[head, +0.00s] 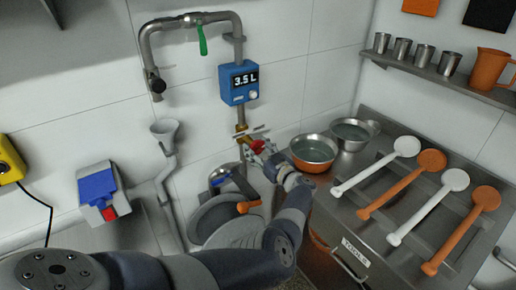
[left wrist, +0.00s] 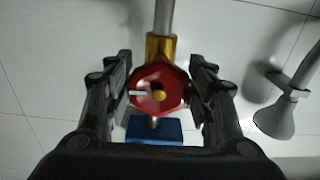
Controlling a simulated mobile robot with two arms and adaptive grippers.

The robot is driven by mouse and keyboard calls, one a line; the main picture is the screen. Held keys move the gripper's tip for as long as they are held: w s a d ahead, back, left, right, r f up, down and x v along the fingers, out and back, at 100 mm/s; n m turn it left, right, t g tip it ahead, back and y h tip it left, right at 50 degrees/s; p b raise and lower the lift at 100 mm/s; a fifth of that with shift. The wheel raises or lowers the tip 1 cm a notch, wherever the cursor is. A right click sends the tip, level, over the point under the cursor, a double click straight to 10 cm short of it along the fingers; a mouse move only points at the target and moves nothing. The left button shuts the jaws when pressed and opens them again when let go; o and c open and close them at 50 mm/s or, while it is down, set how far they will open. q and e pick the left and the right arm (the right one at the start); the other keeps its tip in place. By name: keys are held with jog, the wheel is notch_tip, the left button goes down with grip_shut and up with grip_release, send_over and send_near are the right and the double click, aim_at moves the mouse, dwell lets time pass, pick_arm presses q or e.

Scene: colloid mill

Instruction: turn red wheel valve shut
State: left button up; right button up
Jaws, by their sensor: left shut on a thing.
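The red wheel valve (head: 257,146) sits on the vertical pipe below the blue meter (head: 238,82), which reads 3.5 L. In the left wrist view the red wheel (left wrist: 158,88) is seen face on, with a brass centre and a white mark pointing left. My left gripper (head: 262,147) is at the wheel, with one finger on each side of it. In the left wrist view my left gripper (left wrist: 160,90) is shut on the red wheel's rim. The brass fitting (left wrist: 160,48) shows beside the wheel. My right gripper is not in view.
A green-handled valve (head: 202,40) is on the upper pipe. A grey funnel (head: 165,130) stands left of the valve. Metal bowls (head: 314,152) and several ladles (head: 376,165) lie on the counter to the right. Pans (head: 215,218) are below the valve.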

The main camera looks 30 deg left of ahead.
pick_arm(q)
jog(key=shift+a+r, duration=0.15)
jog(key=shift+r, duration=0.2)
jog(key=o, duration=0.8)
jog(key=shift+o, duration=1.2)
jog(key=shift+f, duration=0.25)
